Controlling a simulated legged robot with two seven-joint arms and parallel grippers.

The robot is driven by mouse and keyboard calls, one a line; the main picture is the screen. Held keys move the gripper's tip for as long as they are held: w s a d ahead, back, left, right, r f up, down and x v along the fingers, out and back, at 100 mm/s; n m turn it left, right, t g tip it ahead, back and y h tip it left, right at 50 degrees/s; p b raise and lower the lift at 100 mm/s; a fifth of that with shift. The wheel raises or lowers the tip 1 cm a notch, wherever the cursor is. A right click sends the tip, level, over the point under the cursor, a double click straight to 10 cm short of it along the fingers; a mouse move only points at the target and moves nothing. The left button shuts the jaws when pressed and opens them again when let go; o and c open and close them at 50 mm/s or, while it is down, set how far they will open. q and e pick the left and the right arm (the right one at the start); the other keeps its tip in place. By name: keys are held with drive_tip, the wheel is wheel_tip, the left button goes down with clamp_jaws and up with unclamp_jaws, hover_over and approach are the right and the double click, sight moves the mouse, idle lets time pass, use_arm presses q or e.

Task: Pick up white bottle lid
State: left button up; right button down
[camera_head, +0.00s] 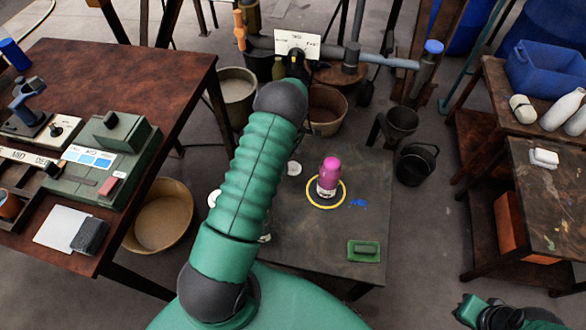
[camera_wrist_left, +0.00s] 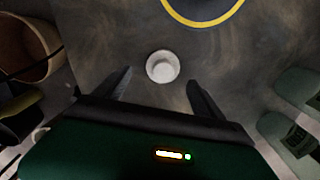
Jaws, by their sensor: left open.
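A white round lid (camera_head: 293,168) lies on the dark low table (camera_head: 372,225), left of the pink-topped bottle (camera_head: 329,178). It also shows in the left wrist view as the white lid (camera_wrist_left: 162,66), between and slightly beyond the fingertips. My left gripper (camera_wrist_left: 160,77) is open, with one finger on each side of the lid and nothing held. In the head view my green left arm hides that gripper. Part of my right arm shows at the bottom right, but its gripper fingers do not show.
A yellow ring (camera_head: 343,195) surrounds the bottle's base. A green block (camera_head: 364,250) lies near the front right of the low table. A black bucket (camera_head: 416,164) stands right of it. A brown table (camera_head: 150,75) with equipment is at left, and a shelf with a blue crate (camera_head: 548,70) at right.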

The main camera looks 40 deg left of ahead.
sight(292, 163)
use_arm(q)
drive_tip(key=f, duration=0.3)
drive_tip(key=shift+d+b, duration=0.3)
drive_tip(key=shift+b, duration=0.05)
use_arm(e)
drive_tip(key=shift+d+f, duration=0.2)
drive_tip(key=shift+f, duration=0.5)
use_arm(q)
drive_tip(key=shift+a, duration=0.15)
drive_tip(key=c, duration=1.4)
use_arm(e)
drive_tip(key=shift+a, duration=0.1)
